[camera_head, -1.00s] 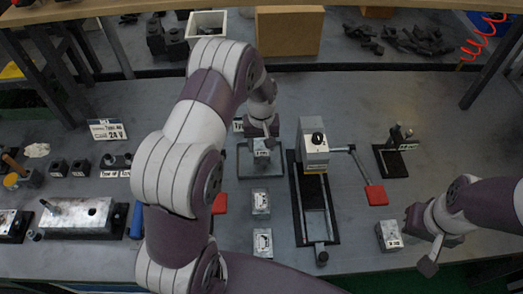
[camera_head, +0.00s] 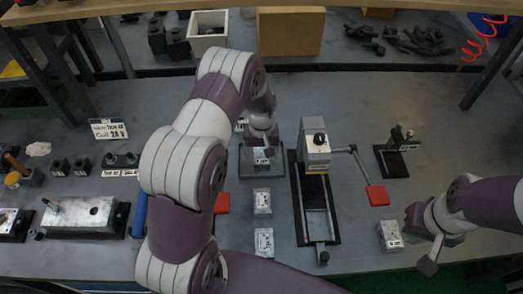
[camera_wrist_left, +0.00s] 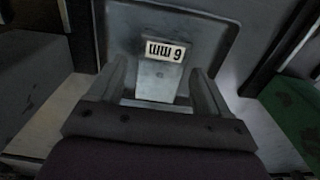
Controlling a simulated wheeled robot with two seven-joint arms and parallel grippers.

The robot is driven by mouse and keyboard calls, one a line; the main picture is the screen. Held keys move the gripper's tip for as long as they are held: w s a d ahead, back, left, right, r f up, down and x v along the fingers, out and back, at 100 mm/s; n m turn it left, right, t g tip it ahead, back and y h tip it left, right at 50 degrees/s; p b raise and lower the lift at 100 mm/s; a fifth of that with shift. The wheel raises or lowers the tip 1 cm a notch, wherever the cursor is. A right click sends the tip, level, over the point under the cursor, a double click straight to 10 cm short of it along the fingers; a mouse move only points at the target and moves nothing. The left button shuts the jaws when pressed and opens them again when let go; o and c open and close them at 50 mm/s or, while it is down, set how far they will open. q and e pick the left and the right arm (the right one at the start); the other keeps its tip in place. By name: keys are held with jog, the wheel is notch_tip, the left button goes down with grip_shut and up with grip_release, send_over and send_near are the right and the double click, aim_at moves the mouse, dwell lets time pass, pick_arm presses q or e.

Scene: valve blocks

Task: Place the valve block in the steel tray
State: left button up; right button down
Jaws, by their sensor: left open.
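A grey valve block (camera_head: 263,158) stands inside the shallow steel tray (camera_head: 244,170) in the head view. In the left wrist view the block (camera_wrist_left: 157,82) shows a white label that reads 6 MM upside down, and the tray (camera_wrist_left: 112,20) floor and rim lie around it. My left gripper (camera_head: 263,145) is right over the tray. In the wrist view its open fingers (camera_wrist_left: 160,95) stand on either side of the block, with gaps visible. The gripper partly hides the block in the head view. My right gripper (camera_head: 424,243) is at the right front; its jaw opening is unclear.
Two labelled blocks (camera_head: 262,201) (camera_head: 264,242) stand in front of the tray. Another block (camera_head: 390,236) is beside my right gripper. A rail fixture (camera_head: 315,150) with a red-ended lever (camera_head: 377,195) stands right of the tray. The table right of it is mostly clear.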

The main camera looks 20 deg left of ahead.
aim_at(262, 155)
pick_arm(q)
notch_tip(262, 155, up, 12)
jog(key=b, duration=0.2)
jog(key=s+d+r+m, duration=0.2)
jog(key=s, duration=0.7)
jog(key=s+d+r+m+t, duration=0.1)
jog(key=s+d+m, duration=0.1)
jog(key=s, duration=0.7)
jog(key=shift+d+r+m, duration=0.4)
jog(key=shift+m, duration=0.3)
pick_arm(e)
jog(key=shift+f, duration=0.7)
